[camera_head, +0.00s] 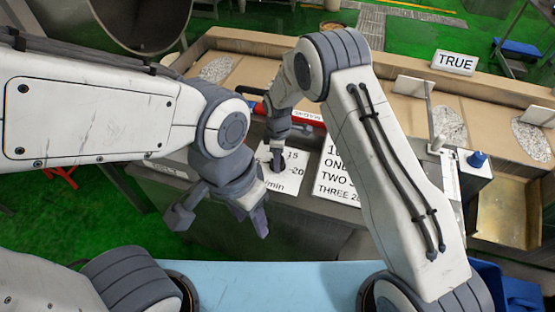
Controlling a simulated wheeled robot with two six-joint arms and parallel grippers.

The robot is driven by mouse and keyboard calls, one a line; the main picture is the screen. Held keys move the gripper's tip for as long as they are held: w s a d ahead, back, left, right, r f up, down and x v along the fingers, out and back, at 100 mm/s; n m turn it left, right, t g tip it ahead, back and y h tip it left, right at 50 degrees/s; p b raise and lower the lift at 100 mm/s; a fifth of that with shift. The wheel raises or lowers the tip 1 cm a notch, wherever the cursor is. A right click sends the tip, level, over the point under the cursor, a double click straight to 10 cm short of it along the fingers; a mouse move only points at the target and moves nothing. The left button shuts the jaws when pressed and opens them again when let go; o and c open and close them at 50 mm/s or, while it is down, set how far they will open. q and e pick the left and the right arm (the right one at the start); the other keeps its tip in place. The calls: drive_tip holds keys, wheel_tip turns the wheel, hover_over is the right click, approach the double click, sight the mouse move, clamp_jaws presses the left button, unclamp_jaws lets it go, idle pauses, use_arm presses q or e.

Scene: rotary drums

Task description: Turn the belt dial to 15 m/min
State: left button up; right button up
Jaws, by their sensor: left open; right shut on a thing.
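The belt dial's white plate (283,184) lies on the grey front of the machine, with "15", "20" and part of "m/min" readable. My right gripper (277,160) reaches down onto the plate from above and is shut on the dial's knob, which is mostly hidden by the fingers. The knob's pointer cannot be made out. My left gripper (221,220) is open and empty, in front of the plate and to its left, with its fingers spread. My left forearm and gripper cover the left part of the plate.
A white sign (335,188) with "ONE", "TWO" and "THREE" stands right of the dial. A "TRUE" sign (455,62) stands on the tan tray behind. A blue knob (477,159) is at the right. A drum mouth (140,20) is at the upper left.

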drive_tip(key=m+b, duration=0.2)
drive_tip(key=m, duration=0.3)
drive_tip(key=shift+b, duration=0.4)
drive_tip(key=m+b, duration=0.2)
drive_tip(key=m, duration=0.4)
drive_tip(key=m+b, duration=0.1)
drive_tip(key=m, duration=0.5)
drive_tip(key=shift+a+m+b, duration=0.1)
drive_tip(key=shift+m+b, duration=0.2)
drive_tip(key=shift+b, duration=0.05)
drive_tip(key=m, duration=0.5)
drive_tip(key=shift+w+r+b, duration=0.1)
drive_tip(key=shift+b, duration=0.3)
drive_tip(key=shift+m, duration=0.3)
drive_tip(key=o, duration=1.4)
drive_tip(key=shift+c, duration=0.2)
